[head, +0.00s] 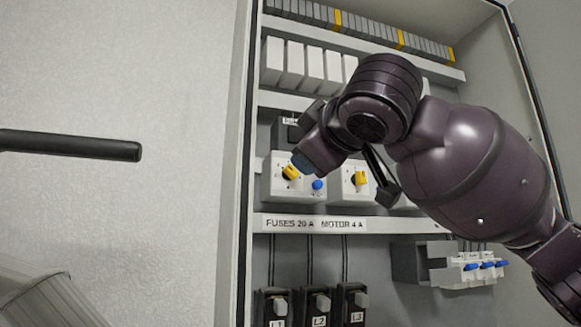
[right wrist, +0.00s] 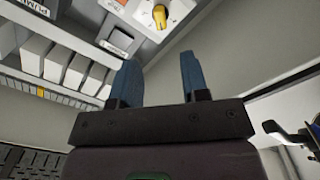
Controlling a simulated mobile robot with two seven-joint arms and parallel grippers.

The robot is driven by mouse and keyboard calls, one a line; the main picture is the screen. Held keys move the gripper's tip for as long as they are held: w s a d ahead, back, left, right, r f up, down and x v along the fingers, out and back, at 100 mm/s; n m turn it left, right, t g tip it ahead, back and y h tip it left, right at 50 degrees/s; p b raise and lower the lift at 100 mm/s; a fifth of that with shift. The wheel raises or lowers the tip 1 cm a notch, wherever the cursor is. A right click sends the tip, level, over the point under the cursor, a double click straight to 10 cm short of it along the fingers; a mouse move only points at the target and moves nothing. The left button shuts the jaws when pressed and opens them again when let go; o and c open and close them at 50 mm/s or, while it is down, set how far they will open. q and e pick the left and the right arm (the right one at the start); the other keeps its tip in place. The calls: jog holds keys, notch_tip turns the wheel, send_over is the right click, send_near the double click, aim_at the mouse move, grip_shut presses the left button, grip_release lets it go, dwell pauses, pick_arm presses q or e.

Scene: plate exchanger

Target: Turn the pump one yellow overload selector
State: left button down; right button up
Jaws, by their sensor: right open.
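A yellow selector knob (head: 291,171) sits on a white overload module at the left of the cabinet's middle row, with a blue button (head: 317,184) beside it. A second yellow selector (head: 359,178) is on the module to its right. A label, partly hidden and starting "PU", is above the left module. My right gripper (head: 315,153) is close to the left selector, its blue finger just up and right of the knob. In the right wrist view the gripper (right wrist: 158,76) is open and empty, with a yellow knob (right wrist: 160,17) beyond its fingertips, apparently apart from them.
White breakers (head: 297,66) line the row above. A label strip (head: 312,224) reads fuses and motor. Black fuse holders (head: 318,306) and blue-levered switches (head: 470,270) are below. A black bar (head: 70,145) juts in at left.

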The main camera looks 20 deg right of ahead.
aim_at(292, 169)
jog(key=w+p, duration=0.2)
jog(key=w, duration=0.7)
jog(key=shift+w+a, duration=0.15)
jog(key=shift+w, duration=0.1)
grip_shut()
